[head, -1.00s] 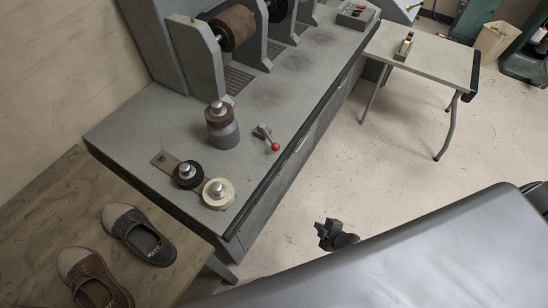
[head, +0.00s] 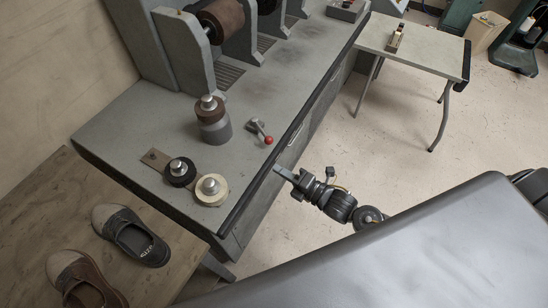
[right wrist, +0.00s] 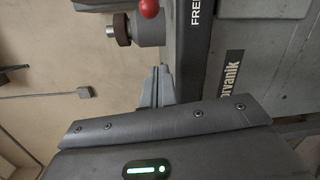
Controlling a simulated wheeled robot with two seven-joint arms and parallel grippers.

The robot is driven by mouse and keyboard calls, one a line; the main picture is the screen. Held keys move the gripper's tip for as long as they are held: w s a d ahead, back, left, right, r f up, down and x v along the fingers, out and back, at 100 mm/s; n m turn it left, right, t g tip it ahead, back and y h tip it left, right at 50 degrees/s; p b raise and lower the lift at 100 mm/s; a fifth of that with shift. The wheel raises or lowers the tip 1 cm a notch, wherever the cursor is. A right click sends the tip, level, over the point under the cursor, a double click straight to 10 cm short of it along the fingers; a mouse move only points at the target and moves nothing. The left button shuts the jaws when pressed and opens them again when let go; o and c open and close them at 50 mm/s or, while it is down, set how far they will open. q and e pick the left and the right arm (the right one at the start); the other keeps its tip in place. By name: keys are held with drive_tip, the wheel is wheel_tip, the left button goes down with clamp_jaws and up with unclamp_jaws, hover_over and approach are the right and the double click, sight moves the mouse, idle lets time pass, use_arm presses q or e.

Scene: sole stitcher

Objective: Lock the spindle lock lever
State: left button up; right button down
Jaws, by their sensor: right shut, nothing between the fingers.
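The spindle lock lever (head: 260,130) is a short grey lever with a red ball knob on the grey bench top, near its front edge. Its red knob (right wrist: 149,8) also shows at the top of the right wrist view, in front of a grey cylinder with a brown disc. My right gripper (head: 279,170) is just off the bench's front edge, below the lever in the head view, and apart from it. Its fingers (right wrist: 157,85) are shut and empty, pointing toward the bench. My left gripper is not in view.
The bench's dark front edge (head: 262,175) lies between my right gripper and the lever. A grey spindle with a brown wheel (head: 212,118) stands left of the lever. Black (head: 179,171) and cream (head: 211,189) rolls sit nearer. Shoes (head: 131,235) lie on a wooden table at left.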

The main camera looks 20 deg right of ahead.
sight(256, 161)
drive_tip(key=p+x, duration=0.2)
drive_tip(key=x, duration=0.7)
drive_tip(key=shift+w+a+r, duration=0.15)
drive_tip(key=shift+w+a, duration=0.1)
drive_tip(key=shift+w, duration=0.1)
drive_tip(key=d+p, duration=0.1)
drive_tip(key=d, duration=0.2)
drive_tip(key=shift+w+d+r+p, duration=0.2)
drive_tip(key=shift+r+p, duration=0.05)
drive_tip(key=shift+p, duration=0.1)
drive_tip(key=shift+d, duration=0.35)
drive_tip(key=shift+w, duration=0.1)
